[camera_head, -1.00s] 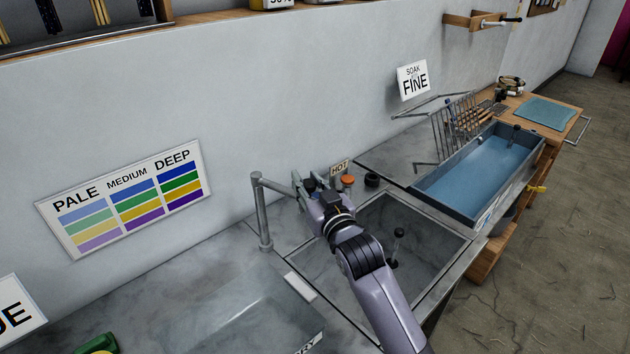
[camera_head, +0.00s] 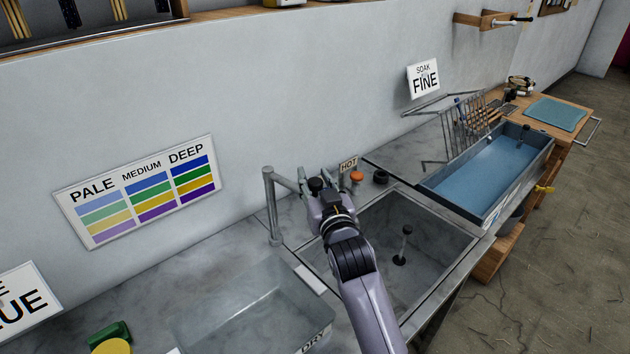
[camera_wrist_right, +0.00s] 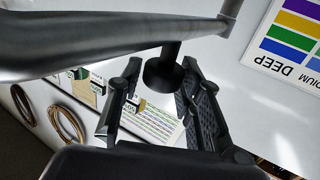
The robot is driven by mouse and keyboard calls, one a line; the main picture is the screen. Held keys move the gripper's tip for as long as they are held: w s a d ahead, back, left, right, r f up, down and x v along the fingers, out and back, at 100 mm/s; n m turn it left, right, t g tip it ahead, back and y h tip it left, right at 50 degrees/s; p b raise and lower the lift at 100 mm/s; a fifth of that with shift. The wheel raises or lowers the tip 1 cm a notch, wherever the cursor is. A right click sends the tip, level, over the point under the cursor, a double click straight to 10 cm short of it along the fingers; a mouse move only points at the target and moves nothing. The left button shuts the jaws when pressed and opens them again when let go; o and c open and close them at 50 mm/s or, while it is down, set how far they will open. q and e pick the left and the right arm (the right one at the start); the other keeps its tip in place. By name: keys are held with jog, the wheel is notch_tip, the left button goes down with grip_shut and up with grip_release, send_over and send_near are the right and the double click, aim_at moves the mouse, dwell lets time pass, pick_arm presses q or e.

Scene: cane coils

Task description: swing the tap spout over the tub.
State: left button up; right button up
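The grey metal tap (camera_head: 272,208) stands upright at the back of the counter, left of the sink. Its spout (camera_head: 286,180) points right, towards the sink's back left corner. A clear tub (camera_head: 262,325) stands on the counter left of the sink. My right gripper (camera_head: 308,183) is at the spout's free end. In the right wrist view the spout (camera_wrist_right: 110,28) crosses the top and its dark nozzle (camera_wrist_right: 163,75) hangs between my spread fingers. I cannot tell whether either finger touches it. My left gripper is out of view.
The grey sink (camera_head: 440,215) with a dark knobbed stick (camera_head: 403,245) lies to the right, partly behind my arm. An orange knob (camera_head: 356,176) is by the HOT sign (camera_head: 348,164). A blue-filled trough (camera_head: 480,170) and wire rack (camera_head: 462,125) are farther right.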

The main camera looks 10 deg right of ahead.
jog(key=shift+o, duration=1.4)
jog(key=shift+s, duration=0.1)
jog(key=s+d, duration=0.1)
jog(key=s, duration=1.1)
jog(key=shift+w+d, duration=0.1)
jog(key=shift+c, duration=0.3)
